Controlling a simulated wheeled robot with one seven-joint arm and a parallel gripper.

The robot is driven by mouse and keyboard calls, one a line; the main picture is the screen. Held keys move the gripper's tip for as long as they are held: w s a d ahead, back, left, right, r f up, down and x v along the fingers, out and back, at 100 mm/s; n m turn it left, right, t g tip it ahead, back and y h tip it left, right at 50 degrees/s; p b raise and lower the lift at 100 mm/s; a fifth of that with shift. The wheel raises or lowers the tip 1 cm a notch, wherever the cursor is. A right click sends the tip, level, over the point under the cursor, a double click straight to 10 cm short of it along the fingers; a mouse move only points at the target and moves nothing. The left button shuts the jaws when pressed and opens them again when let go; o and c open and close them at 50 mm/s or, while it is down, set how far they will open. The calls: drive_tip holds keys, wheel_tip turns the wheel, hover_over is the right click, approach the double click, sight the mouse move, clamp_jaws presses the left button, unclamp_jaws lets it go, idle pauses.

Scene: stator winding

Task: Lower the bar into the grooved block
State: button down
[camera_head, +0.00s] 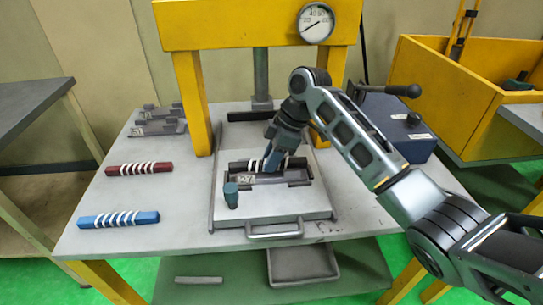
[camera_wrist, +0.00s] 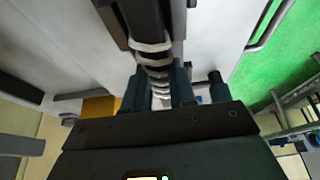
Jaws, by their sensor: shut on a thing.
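My gripper (camera_head: 274,163) is shut on a dark bar (camera_head: 239,165) with white wrappings. In the wrist view the bar (camera_wrist: 142,20) runs away between the two blue-grey fingers (camera_wrist: 157,92). In the head view the bar lies along the back of the dark grooved block (camera_head: 291,180), level or nearly so. The block has a white marking on its front and sits on the grey plate of the press. The bar's underside and the groove are hidden, so I cannot tell whether the bar is inside the groove or just above it.
A yellow press frame (camera_head: 187,95) with a gauge stands behind the block. A red bar (camera_head: 139,169) and a blue bar (camera_head: 119,219) lie on the left. Other grey blocks (camera_head: 157,127) lie behind them.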

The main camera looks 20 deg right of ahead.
drive_tip(key=shift+f, duration=0.1)
idle(0.7)
drive_tip(key=shift+c, duration=2.3)
unclamp_jaws()
wheel_tip(320, 180, up, 9)
drive_tip(key=p, duration=0.7)
drive_tip(key=shift+p, duration=0.3)
